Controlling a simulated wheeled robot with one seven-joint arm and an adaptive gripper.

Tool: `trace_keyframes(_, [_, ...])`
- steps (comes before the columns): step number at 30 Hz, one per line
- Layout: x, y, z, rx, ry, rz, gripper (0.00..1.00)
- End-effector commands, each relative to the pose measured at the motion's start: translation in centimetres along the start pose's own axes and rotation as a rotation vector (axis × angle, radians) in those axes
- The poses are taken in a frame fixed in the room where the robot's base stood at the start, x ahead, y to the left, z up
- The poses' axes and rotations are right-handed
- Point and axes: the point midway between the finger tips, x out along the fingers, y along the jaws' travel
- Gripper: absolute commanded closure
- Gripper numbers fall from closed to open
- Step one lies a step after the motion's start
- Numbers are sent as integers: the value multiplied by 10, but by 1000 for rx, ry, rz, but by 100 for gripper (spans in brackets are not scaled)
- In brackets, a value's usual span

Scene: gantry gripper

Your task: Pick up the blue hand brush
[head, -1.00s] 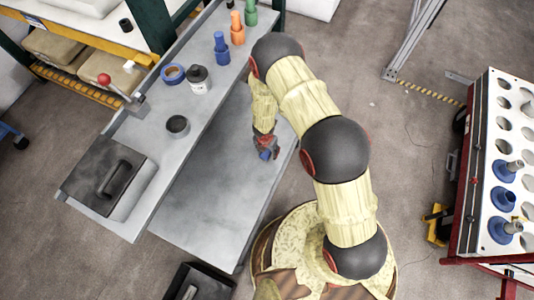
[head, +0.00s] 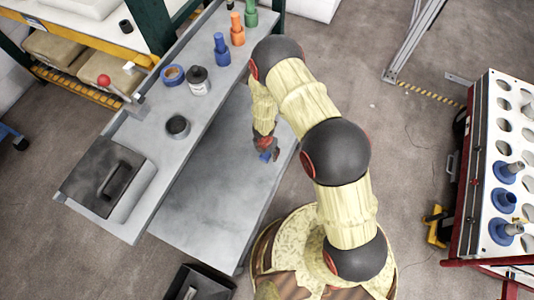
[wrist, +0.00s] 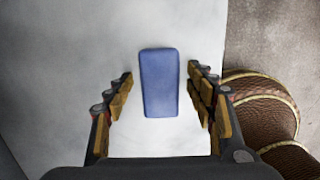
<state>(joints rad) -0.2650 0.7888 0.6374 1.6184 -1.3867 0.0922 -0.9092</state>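The blue hand brush (wrist: 159,83) shows in the wrist view as a plain blue block between my fingers, on a pale grey surface. There is a gap on both sides of it, so neither finger touches it. My gripper (wrist: 160,84) is open and points down at the brush. In the head view the brush (head: 266,157) is a small blue patch on the lower grey shelf, partly hidden by my gripper (head: 265,149). Bristles cannot be made out.
The upper grey shelf (head: 150,130) holds blue, orange and green tool holders, a blue tape roll (head: 172,74), a jar (head: 197,82) and a dark box (head: 103,180). The lower shelf (head: 200,220) is otherwise clear. A holder rack (head: 506,150) stands at right.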

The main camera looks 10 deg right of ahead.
Motion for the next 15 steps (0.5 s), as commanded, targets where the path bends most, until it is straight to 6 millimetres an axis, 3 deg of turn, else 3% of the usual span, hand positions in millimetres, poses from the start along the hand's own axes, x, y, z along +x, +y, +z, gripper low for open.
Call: trace_keyframes(15, [0,0,0,0,0,0,75])
